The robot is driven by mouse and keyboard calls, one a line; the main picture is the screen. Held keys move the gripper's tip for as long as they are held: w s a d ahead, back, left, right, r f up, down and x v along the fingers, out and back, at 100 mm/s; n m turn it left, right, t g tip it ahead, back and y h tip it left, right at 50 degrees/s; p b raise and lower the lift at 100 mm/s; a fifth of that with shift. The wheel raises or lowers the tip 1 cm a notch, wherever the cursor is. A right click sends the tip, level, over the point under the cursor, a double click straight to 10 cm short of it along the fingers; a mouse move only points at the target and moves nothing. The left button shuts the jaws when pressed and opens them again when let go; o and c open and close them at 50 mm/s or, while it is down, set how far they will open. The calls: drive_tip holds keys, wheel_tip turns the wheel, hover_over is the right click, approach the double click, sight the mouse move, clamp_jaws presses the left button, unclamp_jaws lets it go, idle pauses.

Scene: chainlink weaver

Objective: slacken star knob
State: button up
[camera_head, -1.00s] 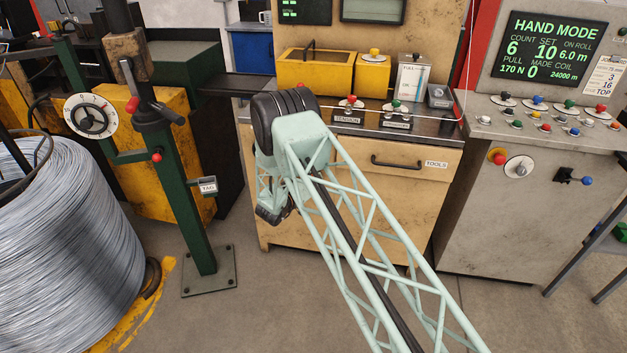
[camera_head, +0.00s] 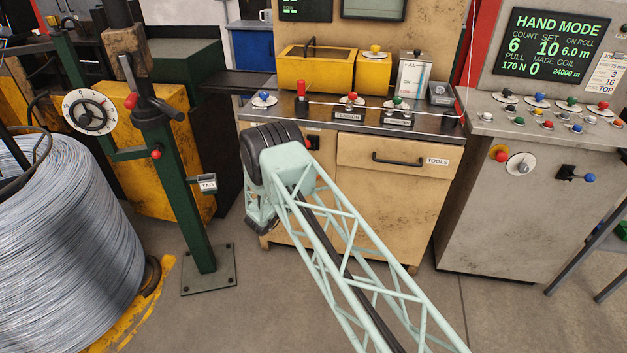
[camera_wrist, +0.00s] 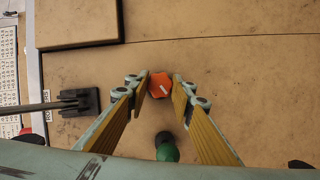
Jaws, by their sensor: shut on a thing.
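The star knob (camera_wrist: 160,85) is orange-red with a pale line on its face. In the wrist view it sits between the two fingertips of my gripper (camera_wrist: 161,86), against a tan, worn panel. My gripper is shut on the knob, with a yellow-padded finger on its left and right sides. In the head view my arm hides the gripper and this knob, low in front of the tan cabinet (camera_head: 385,205).
A green ball knob (camera_wrist: 167,152) lies below the star knob in the wrist view, and a black bracket (camera_wrist: 80,102) is at left. In the head view a red knob (camera_head: 313,143) shows right of my wrist. The wire coil (camera_head: 65,230) stands at left.

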drive_tip(key=shift+d+f+n+t+y+b, duration=0.15)
drive_tip(key=shift+n+t+y, duration=0.65)
drive_tip(key=shift+n, duration=2.45)
drive_tip(key=shift+a+n+t+y+b, duration=0.15)
drive_tip(key=shift+n+t, duration=1.3)
drive_tip(key=shift+n, duration=1.85)
drive_tip(key=shift+d+f+n+t+y+b, duration=0.1)
drive_tip(key=shift+n+t+y, duration=0.7)
drive_tip(key=shift+n, duration=2.45)
drive_tip(key=shift+t+h, duration=0.35)
drive_tip(key=o, duration=0.8)
drive_tip(key=shift+v, duration=6)
